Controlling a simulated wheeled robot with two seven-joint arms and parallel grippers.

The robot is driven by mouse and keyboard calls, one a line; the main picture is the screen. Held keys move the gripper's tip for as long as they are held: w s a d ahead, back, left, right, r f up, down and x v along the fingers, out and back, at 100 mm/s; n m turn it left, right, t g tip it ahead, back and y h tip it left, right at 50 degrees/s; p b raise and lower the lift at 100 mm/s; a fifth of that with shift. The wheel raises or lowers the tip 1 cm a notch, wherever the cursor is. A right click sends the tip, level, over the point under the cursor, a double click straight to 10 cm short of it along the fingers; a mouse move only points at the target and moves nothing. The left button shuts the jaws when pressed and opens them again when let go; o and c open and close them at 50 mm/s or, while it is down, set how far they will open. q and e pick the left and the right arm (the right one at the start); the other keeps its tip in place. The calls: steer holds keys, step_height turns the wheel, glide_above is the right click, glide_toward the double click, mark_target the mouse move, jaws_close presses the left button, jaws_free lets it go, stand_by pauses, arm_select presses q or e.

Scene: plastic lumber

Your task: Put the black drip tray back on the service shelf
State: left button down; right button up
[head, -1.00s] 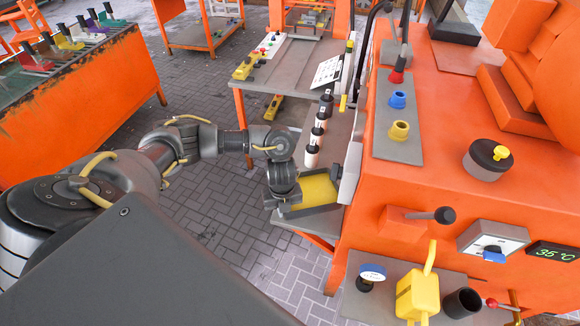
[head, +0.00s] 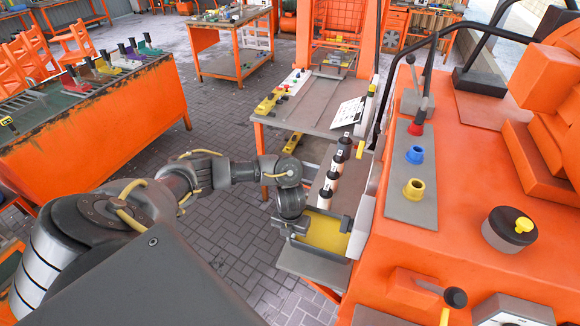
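My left gripper (head: 296,229) is at the left end of a yellow-surfaced, tray-like piece (head: 325,234) with grey edges, beside the orange machine. Its fingers are small and partly hidden, so I cannot tell whether they are open or shut on that edge. A grey shelf (head: 312,266) lies just below the yellow piece. I cannot tell which one is the service shelf. My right gripper is not in view.
The orange machine (head: 470,170) fills the right side, with a blue knob (head: 415,154) and a yellow knob (head: 413,188). A grey-topped table (head: 325,100) stands behind. The paved floor between is clear.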

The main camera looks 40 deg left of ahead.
arm_select(q)
steer(key=shift+w+f+b, duration=0.15)
steer(key=shift+f+b, duration=0.2)
steer(key=shift+f, duration=0.05)
steer(key=shift+a+f+b, duration=0.1)
steer(key=shift+f+b, duration=0.5)
steer(key=shift+f, duration=0.05)
step_height(320, 180, down, 4)
steer(key=b, duration=0.3)
steer(key=shift+f+b, duration=0.15)
steer(key=shift+b, duration=0.2)
steer(key=shift+f+b, duration=0.4)
steer(key=shift+f, duration=0.45)
steer(key=c, duration=1.2)
jaws_free()
steer(key=shift+r, duration=0.1)
